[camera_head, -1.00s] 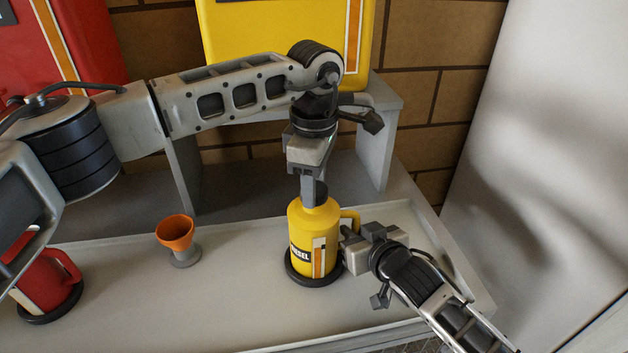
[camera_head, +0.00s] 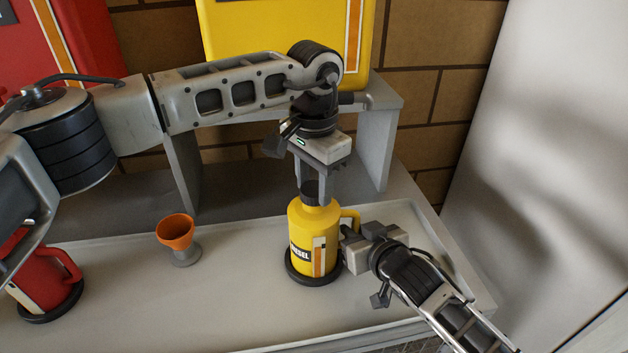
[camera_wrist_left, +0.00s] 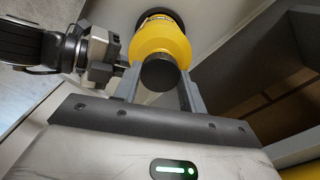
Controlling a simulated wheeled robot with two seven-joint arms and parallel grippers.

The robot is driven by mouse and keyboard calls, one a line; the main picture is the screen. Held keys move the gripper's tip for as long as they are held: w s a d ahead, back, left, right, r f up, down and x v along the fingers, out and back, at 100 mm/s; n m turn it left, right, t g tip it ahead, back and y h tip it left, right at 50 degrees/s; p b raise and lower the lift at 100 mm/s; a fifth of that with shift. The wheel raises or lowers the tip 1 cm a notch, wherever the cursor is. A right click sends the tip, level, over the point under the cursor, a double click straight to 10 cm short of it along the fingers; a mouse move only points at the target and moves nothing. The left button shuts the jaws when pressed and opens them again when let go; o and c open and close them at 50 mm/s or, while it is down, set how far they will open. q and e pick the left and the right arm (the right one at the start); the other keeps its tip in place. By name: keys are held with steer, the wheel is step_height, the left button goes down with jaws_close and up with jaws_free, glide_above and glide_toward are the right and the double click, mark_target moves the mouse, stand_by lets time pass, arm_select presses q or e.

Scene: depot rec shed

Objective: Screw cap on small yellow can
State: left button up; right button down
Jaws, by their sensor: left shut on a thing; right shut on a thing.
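The small yellow can (camera_head: 318,235), marked DIESEL, stands upright on a dark round base (camera_head: 314,279) on the bench. A dark cap (camera_head: 309,193) sits on its neck; the cap also shows in the left wrist view (camera_wrist_left: 160,73). My left gripper (camera_head: 312,197) points straight down from above, shut on the cap with a finger on either side. My right gripper (camera_head: 346,240) comes from the lower right and is shut on the can's handle (camera_head: 349,220), partly hiding it. I cannot tell how far the cap is threaded.
An orange funnel (camera_head: 175,232) stands in a grey holder left of the can. A red can (camera_head: 52,284) is at the far left, partly behind my left arm. A grey shelf (camera_head: 384,100) carrying a big yellow can (camera_head: 285,35) stands behind. The bench front is clear.

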arm_select(q)
steer(key=o, duration=0.9)
steer(key=shift+o, duration=0.2)
steer(key=shift+r, duration=0.15)
steer(key=shift+r, duration=2.15)
steer(key=shift+c, duration=0.4)
